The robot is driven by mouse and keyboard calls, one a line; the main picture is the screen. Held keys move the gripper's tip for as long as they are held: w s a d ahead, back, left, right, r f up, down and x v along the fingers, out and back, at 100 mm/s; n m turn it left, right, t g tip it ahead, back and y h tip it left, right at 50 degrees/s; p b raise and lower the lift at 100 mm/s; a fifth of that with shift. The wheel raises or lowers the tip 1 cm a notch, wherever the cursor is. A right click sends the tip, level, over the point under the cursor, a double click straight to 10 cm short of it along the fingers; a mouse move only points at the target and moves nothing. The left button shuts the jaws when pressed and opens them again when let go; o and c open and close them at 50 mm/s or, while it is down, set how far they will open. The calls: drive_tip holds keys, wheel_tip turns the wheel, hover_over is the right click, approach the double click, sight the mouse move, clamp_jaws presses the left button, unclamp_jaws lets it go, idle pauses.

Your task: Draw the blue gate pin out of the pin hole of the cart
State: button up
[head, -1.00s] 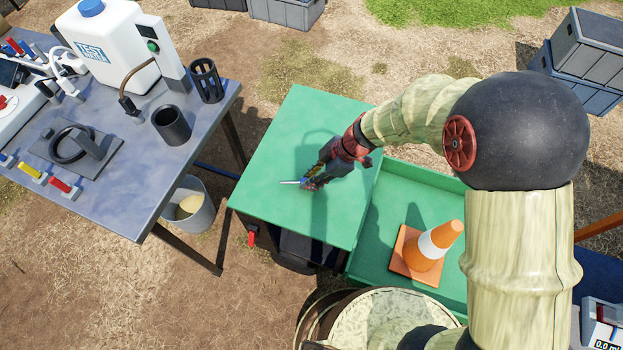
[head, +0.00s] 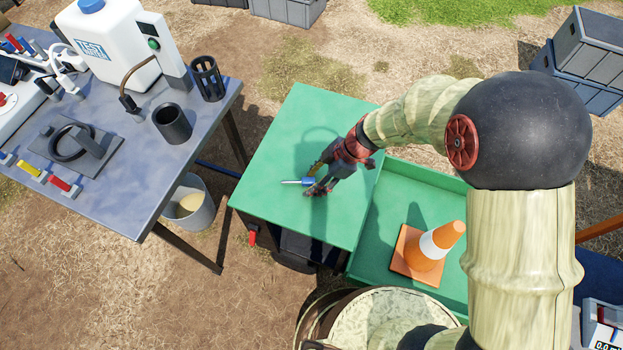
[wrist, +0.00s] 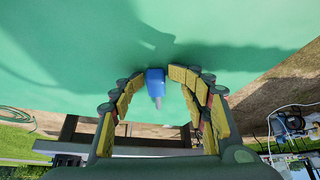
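The blue gate pin (head: 306,181) appears to lie flat on the green top (head: 290,125) of the cart, its thin metal shaft pointing left. The wrist view shows its blue handle (wrist: 155,80) between my fingers, with a gap on each side. My gripper (head: 311,179) is open around the handle, low over the green top. The pin is not in any hole that I can see. I cannot make out the pin hole.
An orange cone (head: 427,246) stands in the green tray right of the top. A grey table (head: 120,175) with a dark cup (head: 172,124) is at left. A bucket (head: 192,206) stands below it. The green top around the pin is clear.

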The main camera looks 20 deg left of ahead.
drive_tip(key=v, duration=1.1)
drive_tip(key=shift+r, duration=0.35)
drive_tip(key=shift+w+a, duration=0.1)
drive_tip(key=s+d+r+m+t+h, duration=0.3)
drive_tip(key=s+d+r+m, duration=0.3)
drive_tip(key=d+r+m, duration=0.4)
drive_tip(key=s+d+r+m+t+h, duration=0.2)
drive_tip(key=s+d+r+m+t, duration=0.2)
drive_tip(key=d, duration=1.2)
drive_tip(key=s+r+m, duration=0.3)
drive_tip(key=r+m, duration=0.3)
drive_tip(key=m, duration=0.1)
drive_tip(key=shift+m+h, duration=0.3)
drive_tip(key=shift+h, duration=0.1)
